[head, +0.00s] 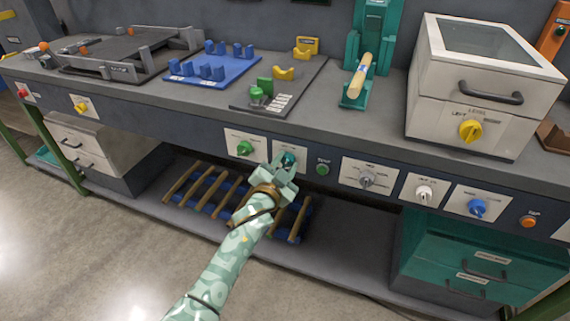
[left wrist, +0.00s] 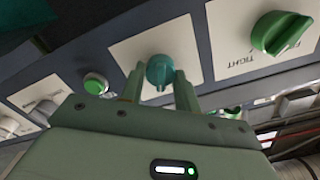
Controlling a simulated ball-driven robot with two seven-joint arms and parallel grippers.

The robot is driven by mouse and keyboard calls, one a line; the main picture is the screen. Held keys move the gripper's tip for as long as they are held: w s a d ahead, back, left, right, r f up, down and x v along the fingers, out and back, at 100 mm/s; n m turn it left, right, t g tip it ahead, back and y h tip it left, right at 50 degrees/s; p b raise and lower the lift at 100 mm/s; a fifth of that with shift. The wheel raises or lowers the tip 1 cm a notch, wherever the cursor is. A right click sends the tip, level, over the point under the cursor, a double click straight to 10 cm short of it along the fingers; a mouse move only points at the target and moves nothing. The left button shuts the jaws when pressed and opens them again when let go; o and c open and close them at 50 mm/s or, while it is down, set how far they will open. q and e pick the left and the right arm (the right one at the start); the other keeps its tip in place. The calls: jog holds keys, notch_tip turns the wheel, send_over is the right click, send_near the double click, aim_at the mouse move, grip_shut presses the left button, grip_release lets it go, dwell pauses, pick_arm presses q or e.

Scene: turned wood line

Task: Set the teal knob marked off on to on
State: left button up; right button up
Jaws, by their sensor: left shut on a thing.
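The teal knob (head: 288,159) sits on a white plate (head: 303,156) on the bench's front panel. It also shows in the left wrist view (left wrist: 159,71), between the two fingers of my left gripper. My left gripper (head: 284,169) has come up to the panel from below and is shut on the teal knob. The fingers (left wrist: 161,88) lie on either side of it. The gripper hides part of the knob and plate in the head view, and the plate's marks are too small to read. My right gripper is not in view.
A green knob (head: 245,147) sits just left of the teal one, and a green button (head: 322,170) just right. A grey knob (head: 367,180), white knob (head: 424,193) and blue knob (head: 477,208) follow rightward.

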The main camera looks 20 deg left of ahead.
pick_arm(q)
jog(key=shift+f, duration=0.1)
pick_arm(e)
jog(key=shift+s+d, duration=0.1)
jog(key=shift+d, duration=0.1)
pick_arm(q)
jog(key=o, duration=1)
jog(key=shift+s, duration=0.2)
jog(key=s+p, duration=0.2)
jog(key=s, duration=0.3)
jog(key=s+p, duration=0.2)
jog(key=s, duration=0.3)
jog(key=s+p, duration=0.1)
jog(key=s, duration=0.5)
jog(key=shift+a+p, duration=0.25)
jog(key=shift+p, duration=0.15)
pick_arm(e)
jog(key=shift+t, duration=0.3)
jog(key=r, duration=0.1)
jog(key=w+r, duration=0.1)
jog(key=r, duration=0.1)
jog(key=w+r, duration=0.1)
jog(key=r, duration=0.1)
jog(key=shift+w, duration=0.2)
